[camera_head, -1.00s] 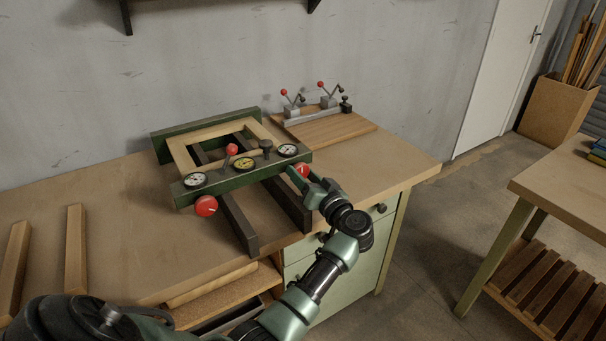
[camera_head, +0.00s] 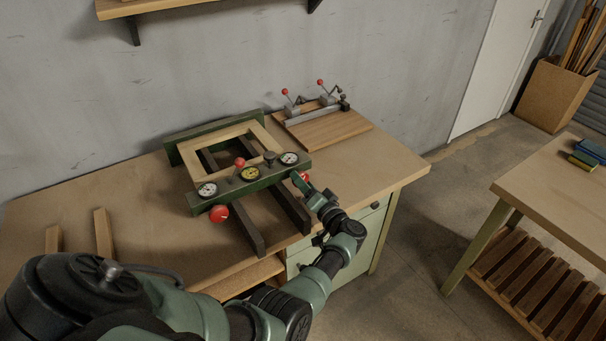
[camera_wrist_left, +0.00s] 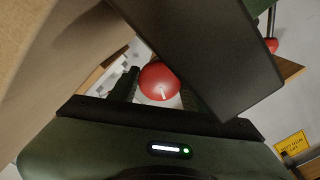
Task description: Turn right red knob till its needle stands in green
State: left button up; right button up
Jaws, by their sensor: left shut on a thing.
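The right red knob (camera_head: 304,176) sits on the right end of the green press's front beam, partly hidden by my left gripper (camera_head: 308,185). That gripper is shut on the knob. In the left wrist view, the round red knob (camera_wrist_left: 159,80) with a short white mark lies between the fingers. The right dial (camera_head: 289,158) sits on the beam above the knob; its needle is too small to read. The middle dial (camera_head: 250,174) has a yellow face, and the left dial (camera_head: 207,190) is white. My right gripper is not in view.
A left red knob (camera_head: 218,213) sticks out of the beam. A light wooden frame (camera_head: 188,158) lies in the press. Dark rails (camera_head: 244,233) jut toward me. A board with red-tipped clamps (camera_head: 330,129) stands behind to the right. Wood strips (camera_head: 102,234) lie on the left.

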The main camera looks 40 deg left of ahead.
pick_arm(q)
jog(key=shift+m+p, duration=0.7)
jog(key=shift+m, duration=0.3)
jog(key=o, duration=1.4)
jog(key=shift+d, duration=0.1)
jog(key=shift+c, duration=0.2)
